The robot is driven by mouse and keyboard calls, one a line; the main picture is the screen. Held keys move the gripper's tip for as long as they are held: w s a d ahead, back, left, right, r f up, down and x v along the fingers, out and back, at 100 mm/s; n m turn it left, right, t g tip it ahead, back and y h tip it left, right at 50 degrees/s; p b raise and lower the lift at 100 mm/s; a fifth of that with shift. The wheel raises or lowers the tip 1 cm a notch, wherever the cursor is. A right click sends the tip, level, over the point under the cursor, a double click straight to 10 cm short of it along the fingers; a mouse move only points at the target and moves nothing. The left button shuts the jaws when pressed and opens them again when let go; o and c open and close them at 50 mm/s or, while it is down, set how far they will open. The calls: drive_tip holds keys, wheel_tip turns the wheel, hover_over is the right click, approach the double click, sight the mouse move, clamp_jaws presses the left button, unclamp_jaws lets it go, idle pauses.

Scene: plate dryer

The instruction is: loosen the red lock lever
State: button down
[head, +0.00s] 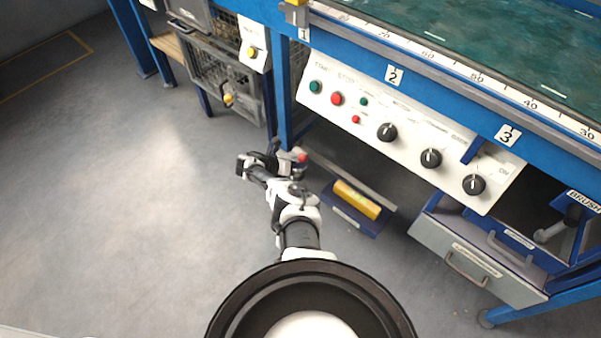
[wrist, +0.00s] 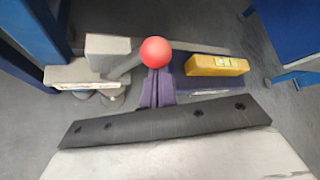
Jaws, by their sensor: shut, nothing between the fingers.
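The red ball knob (wrist: 157,51) of the lock lever is in the upper middle of the wrist view. A short grey arm (wrist: 126,66) runs from it down left to a grey block. The knob also shows as a small red spot in the head view (head: 302,158). My gripper (wrist: 157,74) is shut and empty, its purplish fingers together just below the knob in the wrist view. Whether they touch the knob I cannot tell. In the head view my arm partly hides the lever's mount.
A yellow spirit level (head: 357,199) lies on a low blue ledge right of the lever. The white control panel (head: 400,139) with knobs and buttons is above, and an open grey drawer (head: 475,262) stands at right. The floor at left is clear.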

drive_tip(key=shift+w+a+r+n+g+h+b, duration=0.35)
drive_tip(key=shift+w+a+n+h+b, duration=0.2)
drive_tip(key=shift+b, duration=0.35)
drive_tip(key=shift+w+a+r+b, duration=0.1)
drive_tip(key=shift+a+r+b, duration=0.15)
drive_tip(key=shift+r+b, duration=0.1)
drive_tip(key=shift+f, duration=0.1)
